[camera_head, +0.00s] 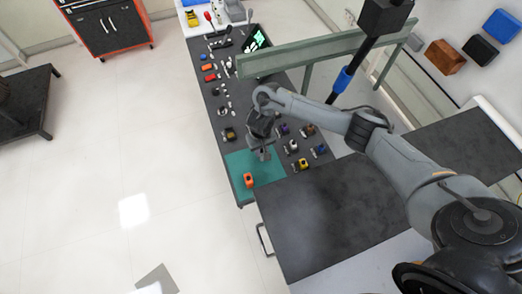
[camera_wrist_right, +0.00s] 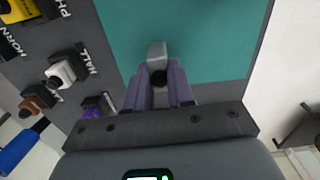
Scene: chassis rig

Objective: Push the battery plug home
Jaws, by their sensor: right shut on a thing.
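My right gripper (camera_head: 264,152) is above the teal mat (camera_head: 239,163) at the near end of the bench. It also shows in the right wrist view (camera_wrist_right: 157,80), shut on a small grey plug-like piece (camera_wrist_right: 157,50) with a dark round part. The fingers hide much of this piece, and I cannot tell whether it touches anything below. An orange block-like connector (camera_head: 249,180) is on the mat, left of and nearer than the gripper. I cannot tell which piece is the battery plug. My left gripper is not in view.
Several labelled connectors stand beside the mat, among them a white one (camera_wrist_right: 62,73), a brown one (camera_wrist_right: 38,103) and a purple one (camera_wrist_right: 97,107). A green-grey beam (camera_head: 325,52) crosses above the bench. A dark table (camera_head: 330,215) lies nearer. Much of the mat is clear.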

